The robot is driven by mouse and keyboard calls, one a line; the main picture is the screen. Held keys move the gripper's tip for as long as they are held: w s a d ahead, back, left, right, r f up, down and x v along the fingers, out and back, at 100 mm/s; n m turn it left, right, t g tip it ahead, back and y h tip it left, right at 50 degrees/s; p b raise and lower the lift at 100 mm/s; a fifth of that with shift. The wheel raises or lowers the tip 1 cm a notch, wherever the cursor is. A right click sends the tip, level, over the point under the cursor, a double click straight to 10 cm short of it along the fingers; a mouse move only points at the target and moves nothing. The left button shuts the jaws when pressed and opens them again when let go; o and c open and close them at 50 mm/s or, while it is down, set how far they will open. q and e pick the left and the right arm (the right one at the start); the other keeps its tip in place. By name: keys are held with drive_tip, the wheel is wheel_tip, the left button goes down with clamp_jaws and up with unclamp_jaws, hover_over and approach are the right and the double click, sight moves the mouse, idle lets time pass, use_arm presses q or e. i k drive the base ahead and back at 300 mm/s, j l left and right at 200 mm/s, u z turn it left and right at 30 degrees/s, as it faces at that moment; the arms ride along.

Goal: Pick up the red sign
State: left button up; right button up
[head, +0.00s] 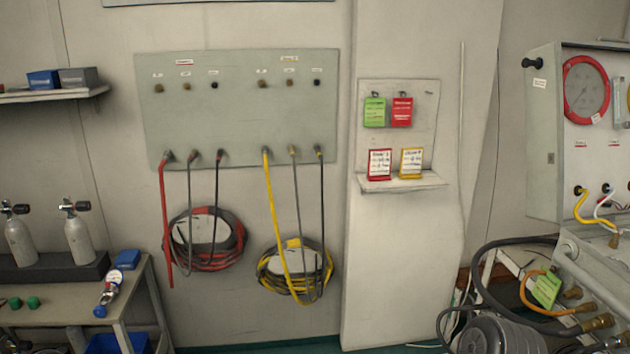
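A red sign (401,112) with pale lettering hangs from a hook on the small white board, to the right of a green sign (375,112). Below them, a red-framed card (379,164) and a yellow-framed card (411,162) with white faces stand on the board's little shelf. Another green tag (546,289) lies by the hoses at the lower right. Neither of my grippers shows in the head view.
The white board (429,130) is on a wall pillar. Left of it, a grey panel (240,85) carries coiled red (232,240) and yellow hoses (274,225). A gauge cabinet (545,140) and a grey motor-like drum (495,336) stand right. A bench (60,312) with cylinders is at left.

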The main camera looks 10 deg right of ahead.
sight(379, 165)
drive_tip(key=i+z, duration=0.4)
drive_tip(key=i, duration=0.2)
drive_tip(key=i+j+z, duration=0.2)
drive_tip(key=i+z, duration=1.15)
drive_tip(key=k, duration=0.1)
